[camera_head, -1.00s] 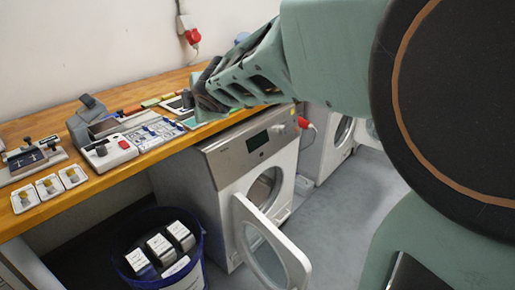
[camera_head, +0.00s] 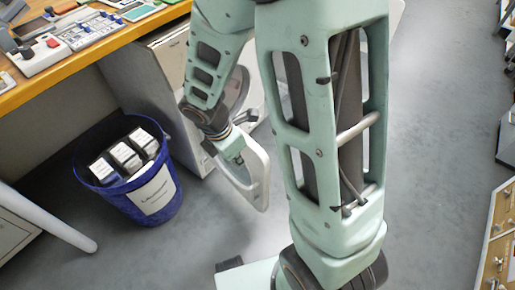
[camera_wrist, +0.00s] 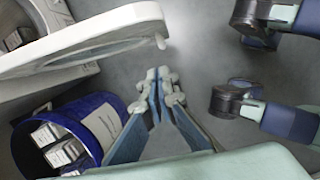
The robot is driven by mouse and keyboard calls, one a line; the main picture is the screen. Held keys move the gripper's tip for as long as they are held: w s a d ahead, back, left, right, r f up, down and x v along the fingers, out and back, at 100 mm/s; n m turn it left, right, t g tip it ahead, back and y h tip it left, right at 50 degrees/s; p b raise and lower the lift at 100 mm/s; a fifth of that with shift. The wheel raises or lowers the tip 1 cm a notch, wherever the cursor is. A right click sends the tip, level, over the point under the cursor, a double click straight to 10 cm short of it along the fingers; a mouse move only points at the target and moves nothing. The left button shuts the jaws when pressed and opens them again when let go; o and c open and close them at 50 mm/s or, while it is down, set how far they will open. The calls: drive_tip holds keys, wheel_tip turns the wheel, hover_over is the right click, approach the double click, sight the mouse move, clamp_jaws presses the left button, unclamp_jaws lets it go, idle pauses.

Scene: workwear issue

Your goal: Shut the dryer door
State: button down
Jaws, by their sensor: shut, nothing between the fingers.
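My arm hides much of the dryer and part of the door in the head view. My gripper (camera_head: 238,158) is shut and empty, pointing down close beside the door. In the wrist view the door (camera_wrist: 88,42) spans the upper left, seen nearly edge-on.
A blue bucket (camera_head: 172,203) with several white-labelled boxes stands on the floor left of the door; it also shows in the wrist view (camera_wrist: 62,108). A wooden worktop (camera_head: 88,57) with devices is at upper left.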

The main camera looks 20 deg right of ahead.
drive_tip(key=b, duration=0.5)
approach(258, 169)
wheel_tip(258, 169, down, 6)
drive_tip(key=s, duration=0.2)
drive_tip(key=shift+w+d+r, duration=0.2)
drive_tip(key=shift+w+d, duration=0.1)
drive_tip(key=shift+d, duration=0.2)
drive_tip(key=shift+d, duration=0.1)
